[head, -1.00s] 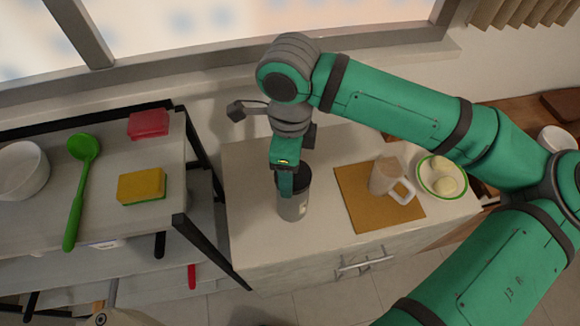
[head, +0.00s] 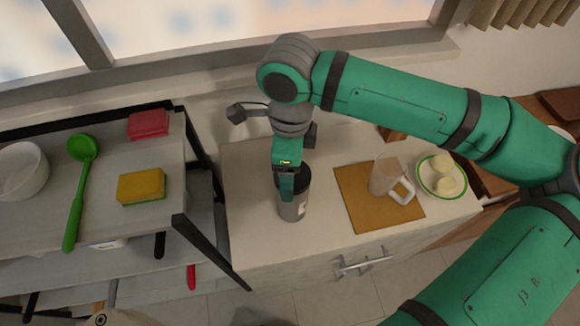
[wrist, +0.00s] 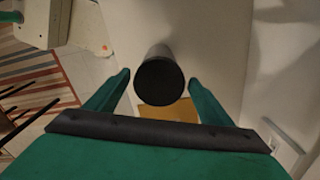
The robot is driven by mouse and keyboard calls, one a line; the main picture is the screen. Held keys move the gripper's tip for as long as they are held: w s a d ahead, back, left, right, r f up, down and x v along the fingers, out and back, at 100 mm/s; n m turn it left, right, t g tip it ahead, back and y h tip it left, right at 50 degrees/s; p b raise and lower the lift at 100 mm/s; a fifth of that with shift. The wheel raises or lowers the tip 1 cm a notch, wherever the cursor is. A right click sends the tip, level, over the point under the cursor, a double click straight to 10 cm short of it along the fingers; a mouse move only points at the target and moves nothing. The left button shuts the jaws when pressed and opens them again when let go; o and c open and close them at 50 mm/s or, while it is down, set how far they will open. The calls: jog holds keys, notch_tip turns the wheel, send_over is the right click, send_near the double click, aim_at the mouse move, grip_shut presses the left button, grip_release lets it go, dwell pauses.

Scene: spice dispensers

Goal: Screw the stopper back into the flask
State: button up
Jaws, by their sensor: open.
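The flask (head: 293,211) is a dark grey cylinder with a small pale label, standing upright on the white counter. My gripper (head: 287,188) points down over its top and partly hides it. In the wrist view the round black top (wrist: 159,83), which looks like the stopper, lies between the fingers of my gripper (wrist: 158,78). The fingers are spread, with a visible gap on each side of the black top. I cannot tell how far the stopper sits in the flask.
A brown board (head: 358,212) with a clear mug (head: 386,176) lies right of the flask, then a green-rimmed plate (head: 433,190). A shelf rack (head: 105,215) on the left holds a green spoon (head: 76,195) and a yellow sponge (head: 141,186). A window (head: 270,45) is behind.

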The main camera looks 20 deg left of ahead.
jog(key=n, duration=0.3)
jog(key=shift+s+n, duration=0.1)
jog(key=shift+n, duration=0.3)
jog(key=n, duration=0.4)
jog(key=shift+s, duration=0.1)
jog(key=n, duration=0.7)
jog(key=shift+d, duration=0.2)
jog(key=n, duration=0.6)
jog(key=shift+d, duration=0.15)
jog(key=n, duration=0.5)
jog(key=shift+d+n, duration=0.15)
jog(key=shift+n, duration=0.15)
jog(key=c, duration=1.1)
